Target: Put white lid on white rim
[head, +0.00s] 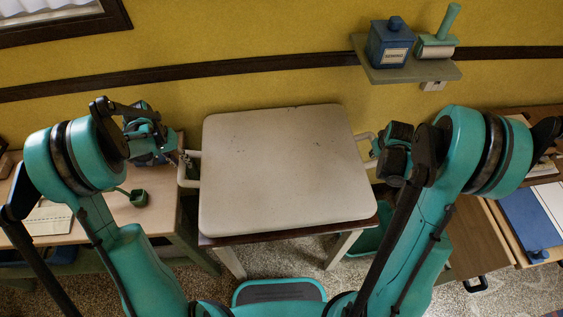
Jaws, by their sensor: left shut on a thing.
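The white lid (285,170) is a large, flat, cream panel with rounded corners and a few dark marks, in the middle of the head view. A pale loop handle sticks out at each side, the left handle (188,182) and the right handle (363,137). My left gripper (184,158) is shut on the left handle. My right gripper (376,153) is close beside the right handle; its fingers are partly hidden and I cannot tell their state. No white rim can be made out; the lid hides what lies under it, apart from a dark brown edge along the front.
A wall shelf (405,72) behind holds a blue box (390,45) and a green-handled roller (438,42). A desk with a blue folder (528,222) stands at the right.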

